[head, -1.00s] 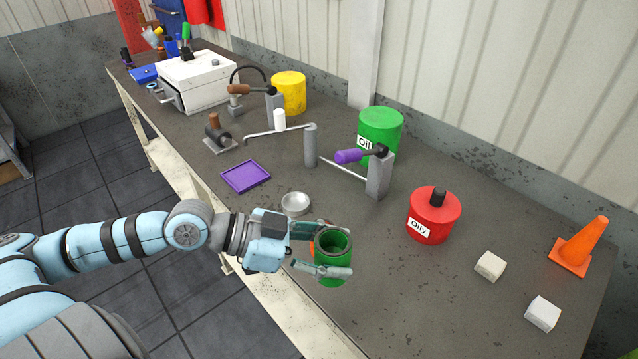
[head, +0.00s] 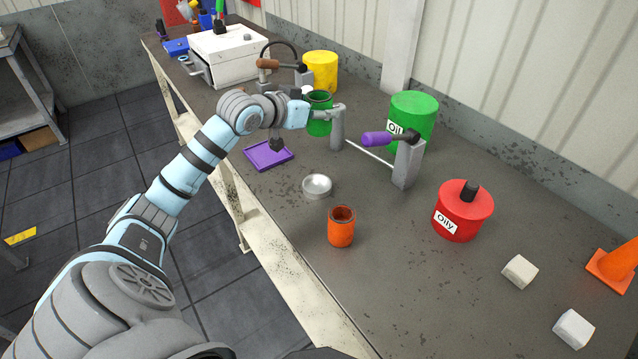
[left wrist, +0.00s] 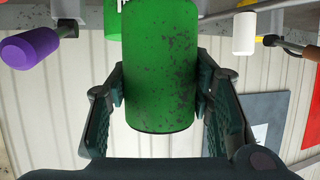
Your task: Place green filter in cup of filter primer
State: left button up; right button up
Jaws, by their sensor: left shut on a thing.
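The green filter (head: 320,124), an open-topped cylinder, is held by my left gripper (head: 316,112) near the grey post with the thin arm (head: 337,128). In the left wrist view the gripper's dark fingers (left wrist: 160,105) flank the green filter (left wrist: 160,65). The filter looks upright in the head view, and its base is clear of the fingers. A purple-handled lever (head: 384,138) on a grey post joins the thin-arm post by a rod. A small silver cup (head: 317,186) sits on the bench in front. I cannot tell which part is the primer's cup. My right gripper is not in view.
An orange filter (head: 341,227) stands near the bench's front edge. A purple tray (head: 268,155) lies left of the silver cup.

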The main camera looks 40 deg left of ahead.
pick_arm(q)
jog(key=f+b, duration=0.1)
jog(key=f, duration=1)
jog(key=s+f+b, duration=0.1)
jog(key=f, duration=0.5)
jog(key=shift+f+b, duration=0.25)
jog(key=shift+b, duration=0.05)
jog(key=shift+f, duration=0.15)
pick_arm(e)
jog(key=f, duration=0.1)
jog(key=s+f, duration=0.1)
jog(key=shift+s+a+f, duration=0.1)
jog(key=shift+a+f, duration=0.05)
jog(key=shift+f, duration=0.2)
pick_arm(q)
jog(key=shift+f, duration=0.1)
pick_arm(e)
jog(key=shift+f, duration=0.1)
pick_arm(q)
jog(key=o, duration=1.5)
jog(key=shift+o, duration=0.3)
